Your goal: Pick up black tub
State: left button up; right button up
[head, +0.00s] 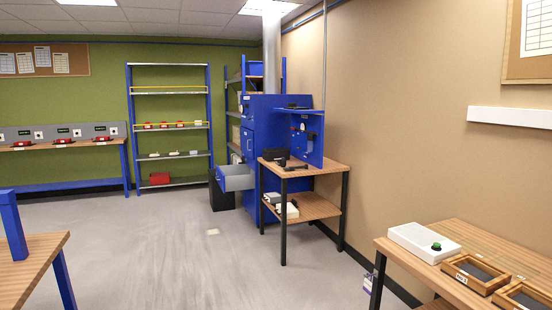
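A small black box-like tub (276,154) sits on the top of a small wooden table (325,170) with black legs, in the middle distance right of centre. It stands near the table's back left corner, against the blue cabinet. Its inside is too small to make out. Some dark tool-like items (294,167) lie close in front of it. Neither of my grippers is in view.
A grey drawer (237,182) juts from the blue cabinet (262,120), with a black bin (220,195) on the floor beside it. A wooden bench (480,245) with a white box and trays stands front right, another bench (30,262) front left.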

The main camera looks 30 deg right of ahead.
aim_at(268, 154)
jog(key=i+l+z, duration=0.1)
jog(key=i, duration=0.75)
jog(key=i+z, duration=0.1)
jog(key=i, duration=0.75)
jog(key=i+z, duration=0.1)
jog(key=i, duration=0.8)
jog(key=i+j, duration=0.1)
jog(key=i, duration=0.75)
jog(key=i+j+z, duration=0.15)
jog(key=i, duration=0.7)
jog(key=i+l+z, duration=0.15)
jog(key=i+z, duration=0.15)
jog(key=i, duration=0.75)
jog(key=i+z, duration=0.3)
jog(key=i, duration=0.8)
jog(key=i+j+z, duration=0.2)
jog(key=i, duration=0.3)
jog(key=i+j+z, duration=0.2)
jog(key=i, duration=0.25)
jog(key=l, duration=0.05)
